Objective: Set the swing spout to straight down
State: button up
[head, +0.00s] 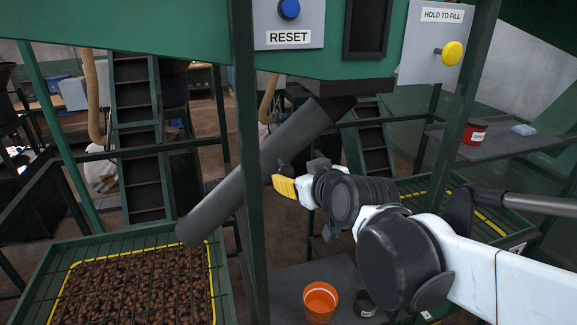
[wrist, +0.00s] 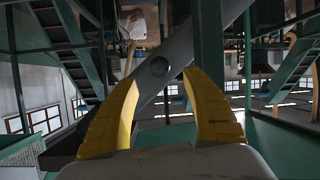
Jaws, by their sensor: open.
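The swing spout (head: 285,147) is a long dark grey tube hanging from the bottom of the green hopper (head: 190,35). It is tilted, its lower end reaching down and left over the left tray's edge. A green post (head: 245,150) hides part of it. My gripper (head: 275,184) is just right of the spout's middle, its yellow fingers pointing left toward it. In the wrist view, my gripper (wrist: 163,80) is open, and the spout (wrist: 190,48) crosses slantwise beyond and between the fingertips. I cannot tell whether they touch it.
The left tray (head: 222,270) holds brown pieces under a grid. Another yellow-edged tray (head: 500,235) is at right. An orange bucket (head: 320,302) and a dark jar (head: 365,303) stand low between them. A RESET panel (head: 288,22) and a yellow HOLD TO FILL button (head: 452,53) are above.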

aim_at(292, 177)
jog(key=x, duration=0.7)
jog(key=shift+w+p, duration=0.1)
jog(key=shift+p, duration=0.3)
grip_shut()
jog(key=shift+d+f+n+b, duration=0.3)
jog(key=shift+d+f+b, duration=0.15)
jog(key=shift+f+b, duration=0.25)
jog(key=w+d+f+n+t+h+b, duration=0.1)
jog(key=w+d+f+n+h+b, duration=0.1)
jog(key=d+b, duration=0.3)
jog(key=w+d+f+n+h+b, duration=0.2)
jog(key=w+d+f+n+b, duration=0.1)
jog(key=d, duration=0.8)
jog(key=shift+d+f+n+t+b, duration=0.35)
jog(key=shift+f+n+b, duration=0.35)
jog(key=shift+f+b, duration=0.5)
